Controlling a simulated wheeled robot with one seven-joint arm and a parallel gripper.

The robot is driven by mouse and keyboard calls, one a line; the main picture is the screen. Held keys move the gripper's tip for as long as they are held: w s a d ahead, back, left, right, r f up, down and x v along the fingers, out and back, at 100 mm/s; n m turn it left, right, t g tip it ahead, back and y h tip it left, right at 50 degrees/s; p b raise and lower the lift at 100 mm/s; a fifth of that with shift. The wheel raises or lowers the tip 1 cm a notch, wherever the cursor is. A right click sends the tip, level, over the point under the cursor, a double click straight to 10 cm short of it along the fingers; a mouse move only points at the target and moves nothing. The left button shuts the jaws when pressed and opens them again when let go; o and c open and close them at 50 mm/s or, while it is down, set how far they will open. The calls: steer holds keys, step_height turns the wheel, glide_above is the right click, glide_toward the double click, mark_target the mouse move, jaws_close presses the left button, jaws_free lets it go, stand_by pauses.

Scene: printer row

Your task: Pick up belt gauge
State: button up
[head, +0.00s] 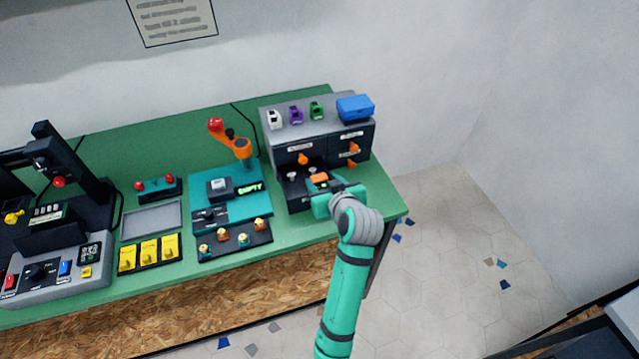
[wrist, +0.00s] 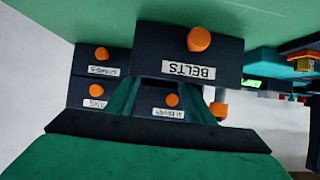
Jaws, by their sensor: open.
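My gripper (head: 334,190) is at the front of the grey drawer cabinet, over an opened lower left drawer (head: 296,195). The wrist view is upside down and shows this drawer's front (wrist: 160,48), labelled BELTS, with an orange knob (wrist: 198,39). My teal fingers (wrist: 160,92) stand apart and reach past the drawer front, which hides their tips. Inside the drawer, the head view shows small pale pieces (head: 291,176) and an orange piece (head: 319,178) beside my gripper. I cannot tell which is the belt gauge. I see nothing held.
The cabinet top (head: 335,118) carries white, purple and green pieces and a blue box (head: 355,107). Other closed drawers have orange knobs. An orange lever (head: 235,143) with a red knob and a teal station (head: 228,200) stand to the left. The bench's right end is close.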

steer(key=shift+x, duration=0.9)
steer(key=shift+a, duration=0.1)
steer(key=c, duration=0.8)
steer(key=shift+c, duration=0.2)
steer(key=shift+r, duration=0.1)
